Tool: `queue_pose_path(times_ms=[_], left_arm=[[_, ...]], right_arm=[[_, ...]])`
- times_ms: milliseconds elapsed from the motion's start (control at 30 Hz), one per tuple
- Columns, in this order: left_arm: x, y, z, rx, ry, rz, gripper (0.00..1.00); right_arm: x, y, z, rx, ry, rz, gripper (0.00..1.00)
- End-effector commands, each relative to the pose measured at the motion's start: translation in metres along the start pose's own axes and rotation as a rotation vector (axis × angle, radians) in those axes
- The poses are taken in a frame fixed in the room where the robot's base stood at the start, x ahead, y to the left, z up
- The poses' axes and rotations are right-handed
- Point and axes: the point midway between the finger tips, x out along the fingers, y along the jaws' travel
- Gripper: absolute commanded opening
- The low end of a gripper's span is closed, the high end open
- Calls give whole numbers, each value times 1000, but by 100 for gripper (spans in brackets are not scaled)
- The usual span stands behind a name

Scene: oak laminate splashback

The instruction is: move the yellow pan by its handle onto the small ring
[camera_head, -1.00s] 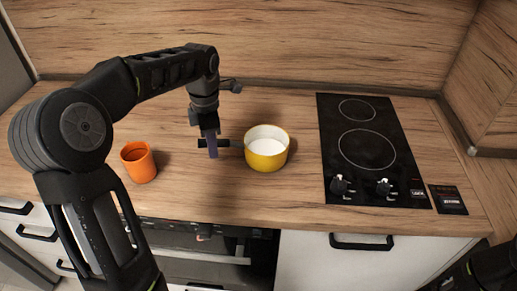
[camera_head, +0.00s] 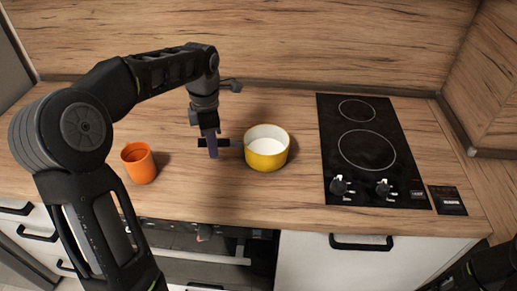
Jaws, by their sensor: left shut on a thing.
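The yellow pan (camera_head: 266,155), white inside, is on or just above the wooden counter, left of the hob. Its dark handle (camera_head: 226,142) points left. My left gripper (camera_head: 212,150) points down and is shut on the handle. The small ring (camera_head: 357,111) is the far circle on the black hob (camera_head: 327,125); it is empty. Part of my right arm shows at the bottom right, but its gripper is out of view.
An orange cup (camera_head: 138,164) stands on the counter left of my gripper. The large ring (camera_head: 367,150) is empty. Two knobs (camera_head: 341,187) (camera_head: 384,189) stand at the hob's front edge. A small dark panel (camera_head: 448,200) lies right of the hob. The splashback (camera_head: 260,40) rises behind.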

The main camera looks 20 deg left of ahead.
Motion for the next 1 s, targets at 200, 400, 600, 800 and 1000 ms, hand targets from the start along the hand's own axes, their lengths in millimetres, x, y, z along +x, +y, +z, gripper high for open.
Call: queue_pose_path(times_ms=[200, 400, 600, 800, 1000], left_arm=[[-15, 1, 1, 0, -3, 4, 0], [-25, 1, 0, 0, -2, 3, 0], [-34, 0, 1, 0, -3, 3, 0], [-44, 0, 1, 0, -3, 3, 0], [-48, 0, 1, 0, -3, 2, 0]], right_arm=[[-10, -4, 0, 0, 0, 0, 90], [-16, -6, 0, 0, 0, 0, 90], [-23, -9, 0, 0, 0, 0, 90], [-30, -11, 0, 0, 0, 0, 90], [-32, -12, 0, 0, 0, 0, 90]])
